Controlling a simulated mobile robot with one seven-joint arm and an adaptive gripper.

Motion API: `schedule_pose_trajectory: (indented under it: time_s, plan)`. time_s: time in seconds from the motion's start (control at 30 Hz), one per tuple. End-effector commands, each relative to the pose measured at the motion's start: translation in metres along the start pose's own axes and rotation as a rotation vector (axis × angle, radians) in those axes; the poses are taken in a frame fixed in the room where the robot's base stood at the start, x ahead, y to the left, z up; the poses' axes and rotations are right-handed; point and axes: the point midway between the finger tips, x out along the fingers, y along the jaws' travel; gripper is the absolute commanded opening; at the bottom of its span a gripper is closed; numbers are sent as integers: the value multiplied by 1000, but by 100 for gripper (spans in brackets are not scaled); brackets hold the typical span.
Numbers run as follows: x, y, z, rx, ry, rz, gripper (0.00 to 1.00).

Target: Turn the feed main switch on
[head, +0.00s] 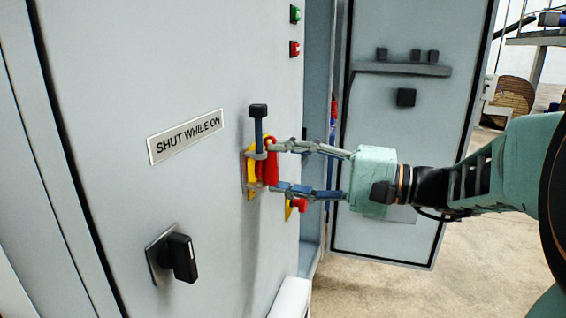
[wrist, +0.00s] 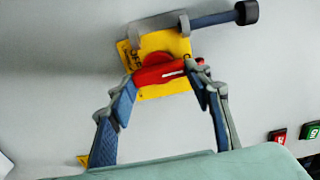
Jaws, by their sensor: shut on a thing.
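A main switch with a red handle (head: 270,168) on a yellow plate (head: 250,180) is on the front of a grey cabinet. My gripper (head: 274,167) reaches in from the right and is shut on the red handle, one finger above and one below. In the wrist view the red handle (wrist: 160,73) lies between my fingertips (wrist: 164,76), in front of the yellow plate (wrist: 168,42). The handle stands roughly upright in the head view.
A lever with a black knob (head: 258,111) stands just above the switch, close to my upper finger. A black rotary handle (head: 184,257) is at lower left, below a "SHUT WHILE ON" label (head: 186,136). Green (head: 295,14) and red (head: 294,48) buttons are higher up. A cabinet door (head: 400,130) stands open behind.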

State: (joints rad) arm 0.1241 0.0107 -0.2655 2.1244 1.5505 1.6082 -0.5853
Motion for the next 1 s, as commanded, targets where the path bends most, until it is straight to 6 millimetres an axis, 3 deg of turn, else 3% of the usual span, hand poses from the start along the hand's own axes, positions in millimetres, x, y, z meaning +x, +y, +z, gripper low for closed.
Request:
schedule_pose_trajectory:
  time_s: [0.6,0.63,0.7,0.77,1.0]
  plan:
    - [0,0,0,40,-1,-1,22]
    - [0,0,0,40,-1,-1,49]
    - [0,0,0,39,-1,-1,57]
    - [0,0,0,39,-1,-1,64]
    - [0,0,0,37,0,0,64]
